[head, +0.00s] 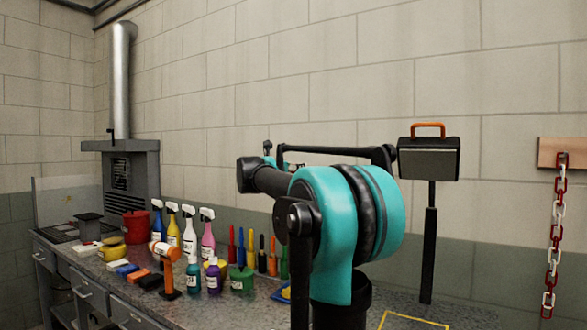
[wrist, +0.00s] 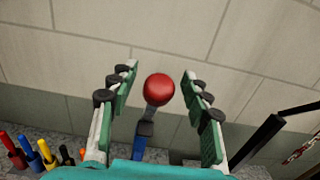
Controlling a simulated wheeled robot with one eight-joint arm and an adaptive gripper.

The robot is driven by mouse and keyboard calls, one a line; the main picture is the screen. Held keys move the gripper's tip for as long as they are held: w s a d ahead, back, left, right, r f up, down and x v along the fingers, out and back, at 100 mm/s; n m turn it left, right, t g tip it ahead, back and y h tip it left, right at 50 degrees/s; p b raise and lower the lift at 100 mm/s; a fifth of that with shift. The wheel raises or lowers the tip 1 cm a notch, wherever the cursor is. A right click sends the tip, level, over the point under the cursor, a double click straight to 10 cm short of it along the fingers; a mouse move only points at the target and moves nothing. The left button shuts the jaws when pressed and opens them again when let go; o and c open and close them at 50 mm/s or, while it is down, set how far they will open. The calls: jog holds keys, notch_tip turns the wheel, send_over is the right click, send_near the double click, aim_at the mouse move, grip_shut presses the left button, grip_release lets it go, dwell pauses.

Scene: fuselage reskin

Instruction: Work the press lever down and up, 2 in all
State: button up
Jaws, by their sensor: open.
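The press lever ends in a red ball knob (wrist: 159,87) on a short grey shaft (wrist: 151,116). Below the shaft is a blue part (wrist: 142,141), probably of the press. My gripper (wrist: 160,73) is open, with one green-padded finger on each side of the knob in the wrist view. Gaps show between the knob and both fingers, so it is not gripped. I cannot tell how deep the knob sits between the fingers. In the head view my teal and black arm blocks the middle, and I cannot make out the lever there.
A workbench (head: 190,312) holds several spray bottles (head: 189,238), coloured tools and an orange-headed hammer (head: 166,262). A lamp-like box (head: 429,162) stands on a black post (head: 429,255) to the right. A red-and-white chain (head: 553,240) hangs at the far right.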

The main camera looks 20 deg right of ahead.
grip_shut()
dwell(0.4)
jog(key=s+a+f+t+h, duration=0.3)
jog(key=a+f+h, duration=0.1)
jog(key=f, duration=0.5)
jog(key=s+a+f+t+h, duration=0.3)
jog(key=s+a+f, duration=0.1)
jog(key=f, duration=0.6)
jog(key=shift+s+a+h, duration=0.3)
jog(key=shift+a+h, duration=0.1)
jog(key=shift+a, duration=0.45)
